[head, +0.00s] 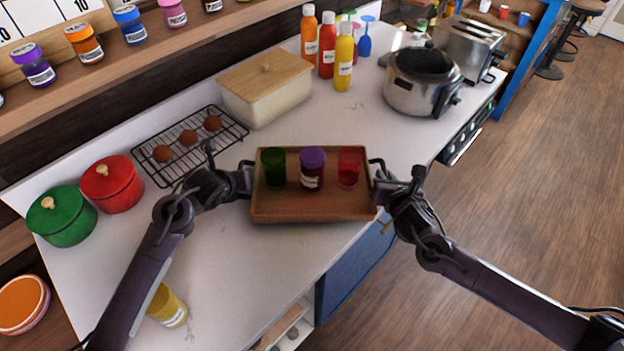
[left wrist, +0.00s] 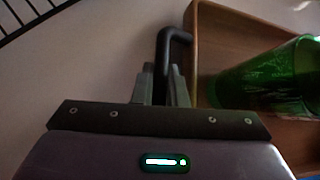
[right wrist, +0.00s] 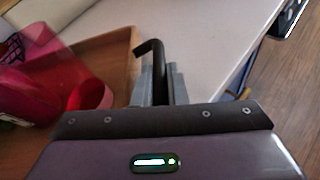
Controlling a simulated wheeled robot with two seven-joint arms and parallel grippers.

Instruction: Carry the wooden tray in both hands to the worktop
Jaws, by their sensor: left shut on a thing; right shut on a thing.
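The wooden tray (head: 312,207) is at the middle of the head view, over the white worktop (head: 225,265). It carries a green glass (head: 274,168), a purple-lidded jar (head: 312,170) and a red glass (head: 349,167), all upright. My left gripper (head: 243,180) is shut on the tray's left black handle, which shows in the left wrist view (left wrist: 163,60). My right gripper (head: 382,186) is shut on the right black handle, which shows in the right wrist view (right wrist: 157,65). I cannot tell whether the tray touches the worktop.
A wire rack (head: 188,145) with brown round items and a lidded bread box (head: 265,88) lie behind the tray. Red (head: 112,184) and green (head: 62,215) pots stand left. A slow cooker (head: 422,80) stands right. A yellow-labelled jar (head: 167,306) is near the front. Worktop left of the tray is partly clear.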

